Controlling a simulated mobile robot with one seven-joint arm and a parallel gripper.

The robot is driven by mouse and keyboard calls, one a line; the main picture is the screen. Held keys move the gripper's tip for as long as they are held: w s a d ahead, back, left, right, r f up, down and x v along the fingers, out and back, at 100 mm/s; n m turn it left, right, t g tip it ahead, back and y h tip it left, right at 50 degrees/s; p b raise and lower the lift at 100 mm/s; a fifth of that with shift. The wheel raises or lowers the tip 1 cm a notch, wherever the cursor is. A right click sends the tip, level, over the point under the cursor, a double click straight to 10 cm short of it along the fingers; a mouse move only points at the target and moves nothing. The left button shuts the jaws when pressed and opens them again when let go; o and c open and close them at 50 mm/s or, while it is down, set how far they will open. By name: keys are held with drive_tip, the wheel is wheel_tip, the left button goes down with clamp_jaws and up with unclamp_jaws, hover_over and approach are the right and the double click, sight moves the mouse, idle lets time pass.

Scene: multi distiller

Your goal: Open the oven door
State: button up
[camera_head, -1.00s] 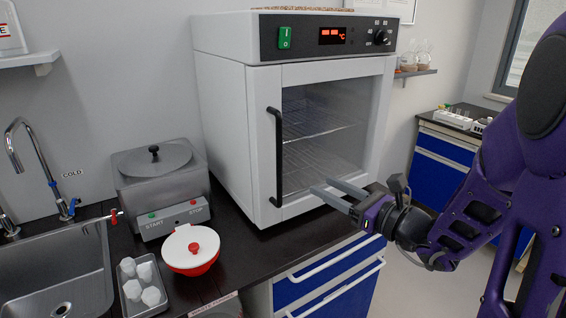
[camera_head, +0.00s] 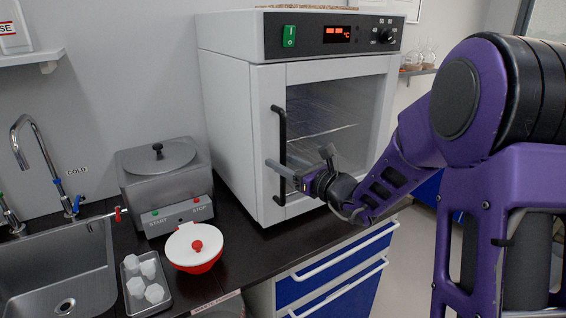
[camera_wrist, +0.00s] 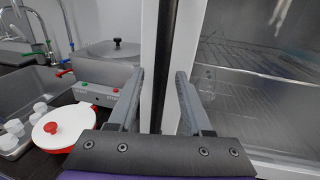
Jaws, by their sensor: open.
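The white oven (camera_head: 230,120) stands on the dark counter with its glass door (camera_head: 335,110) closed. Its black vertical handle (camera_head: 283,125) is on the door's left side. My gripper (camera_head: 280,170) is at the lower half of the handle, with its grey fingers reaching across it. In the wrist view, the handle (camera_wrist: 167,60) runs upright between the two spread fingers of my gripper (camera_wrist: 159,82). The fingers are open, with a gap on each side of the bar. The handle's lower end is hidden behind my gripper in the wrist view.
A steel water bath (camera_head: 160,180), a white and red lidded bowl (camera_head: 194,247) and a tray of white pieces (camera_head: 128,295) stand left of the oven. A sink (camera_head: 60,265) is farther left. Blue drawers (camera_head: 335,265) are below the counter. Bare counter lies before the oven.

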drive_tip(key=shift+c, duration=0.2)
clamp_jaws()
idle(1.2)
